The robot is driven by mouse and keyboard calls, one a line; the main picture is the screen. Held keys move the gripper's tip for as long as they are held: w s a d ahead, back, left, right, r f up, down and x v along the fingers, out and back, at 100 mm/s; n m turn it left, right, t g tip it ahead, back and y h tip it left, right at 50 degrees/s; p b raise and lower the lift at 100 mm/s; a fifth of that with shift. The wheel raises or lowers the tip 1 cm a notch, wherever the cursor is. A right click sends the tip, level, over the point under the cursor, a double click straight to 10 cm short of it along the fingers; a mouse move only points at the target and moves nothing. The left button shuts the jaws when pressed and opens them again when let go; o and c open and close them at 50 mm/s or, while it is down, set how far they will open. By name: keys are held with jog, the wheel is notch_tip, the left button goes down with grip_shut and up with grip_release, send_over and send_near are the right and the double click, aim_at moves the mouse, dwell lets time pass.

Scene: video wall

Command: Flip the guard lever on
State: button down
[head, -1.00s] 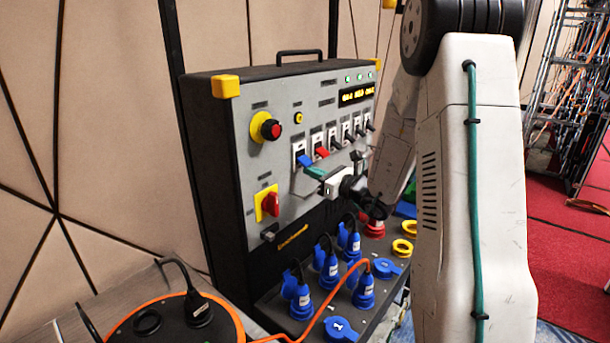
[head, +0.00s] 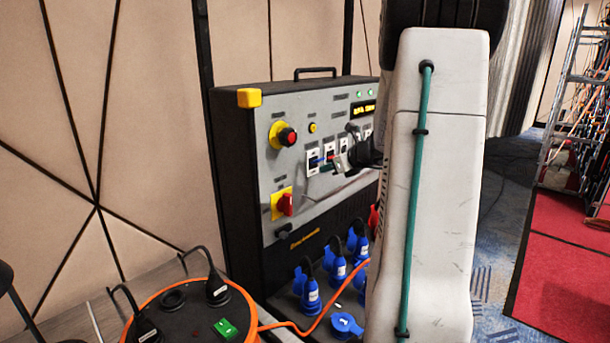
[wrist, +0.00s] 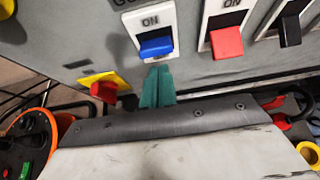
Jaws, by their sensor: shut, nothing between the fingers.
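A row of toggle levers on white plates crosses the grey panel. The label above the blue lever (wrist: 156,47) is cut off at the top edge of the wrist view, with only its first letters in view. This lever hangs below its ON mark and also shows in the head view (head: 314,162). My gripper (wrist: 157,72) has teal fingertips held together, with nothing between them. They are just below the blue lever in the wrist view; I cannot tell whether they touch it. In the head view my gripper (head: 328,167) is in front of the panel.
A red lever (wrist: 227,43) and a black lever (wrist: 290,31) are to the right. A red rotary switch (head: 285,205) and a red stop button (head: 287,136) are close by. Blue plugs (head: 310,295) and an orange-rimmed cable reel (head: 245,325) are below. My arm hides the panel's right side.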

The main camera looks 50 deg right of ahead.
jog(key=shift+r, duration=0.7)
jog(key=v, duration=0.9)
jog(key=shift+s+f, duration=0.35)
dwell(0.5)
